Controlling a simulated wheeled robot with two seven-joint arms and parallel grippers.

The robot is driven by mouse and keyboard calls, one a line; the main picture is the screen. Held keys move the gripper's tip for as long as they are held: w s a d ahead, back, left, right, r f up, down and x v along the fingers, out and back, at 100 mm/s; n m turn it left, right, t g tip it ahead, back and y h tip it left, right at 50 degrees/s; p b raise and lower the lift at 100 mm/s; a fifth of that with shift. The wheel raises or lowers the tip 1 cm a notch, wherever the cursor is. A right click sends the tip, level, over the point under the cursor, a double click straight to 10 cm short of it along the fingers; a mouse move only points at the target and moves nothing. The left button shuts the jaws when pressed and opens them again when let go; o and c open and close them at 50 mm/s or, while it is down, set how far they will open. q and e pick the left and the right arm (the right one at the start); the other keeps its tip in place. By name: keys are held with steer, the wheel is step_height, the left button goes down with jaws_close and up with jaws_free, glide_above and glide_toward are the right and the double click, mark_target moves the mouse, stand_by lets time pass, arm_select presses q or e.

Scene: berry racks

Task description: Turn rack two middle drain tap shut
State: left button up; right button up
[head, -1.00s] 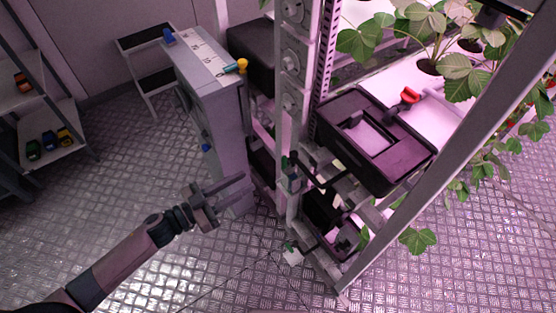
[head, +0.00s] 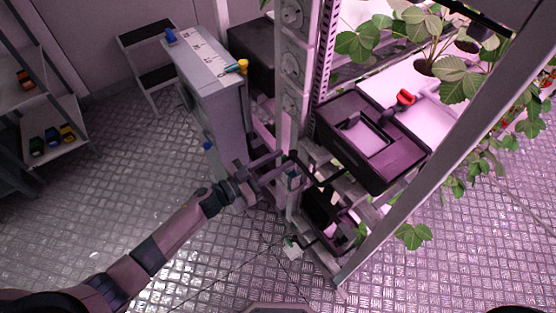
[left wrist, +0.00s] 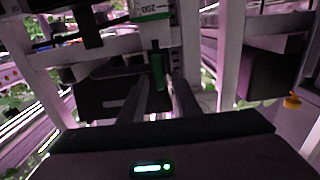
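A small green tap handle (left wrist: 157,70) hangs upright on the rack post in the left wrist view, below a white and green label marked 200. In the head view the tap (head: 292,165) is at the post's mid-height, partly hidden by my gripper. My left gripper (head: 276,168) is open, with its fingers pointing at the tap. In the left wrist view the left gripper (left wrist: 163,88) has one finger on each side of the handle's line; contact cannot be told. My right gripper is not in view.
A lower green and white fitting (head: 292,247) is near the post's foot. Strawberry plants (head: 455,70) hang at right.

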arm_select(q)
jaws_close()
